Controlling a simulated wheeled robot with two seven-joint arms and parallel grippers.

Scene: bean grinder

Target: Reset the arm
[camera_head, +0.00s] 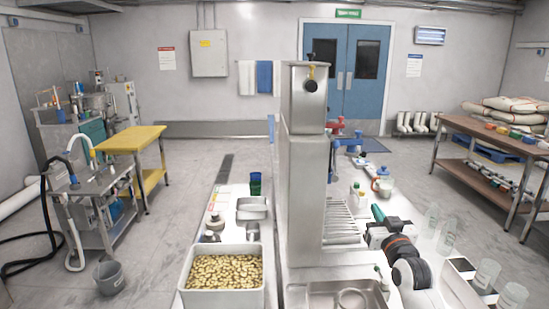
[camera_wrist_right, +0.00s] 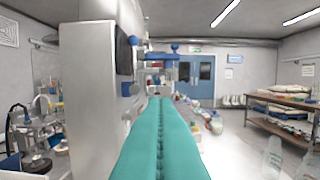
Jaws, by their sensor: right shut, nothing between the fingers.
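My right gripper (camera_head: 378,213) reaches forward from the lower right in the head view, just right of the tall steel grinder (camera_head: 308,165). Its teal fingers (camera_wrist_right: 160,103) fill the lower middle of the right wrist view, pressed together with nothing between them. The grinder's grey side (camera_wrist_right: 95,80) stands close on the left in that view, apart from the fingers. My left gripper is not in the head view.
A tray of beans (camera_head: 222,273) and a small steel pan (camera_head: 252,208) stand left of the grinder. Bottles (camera_head: 355,195) stand beyond my right gripper. Clear jars (camera_head: 446,235) stand to its right.

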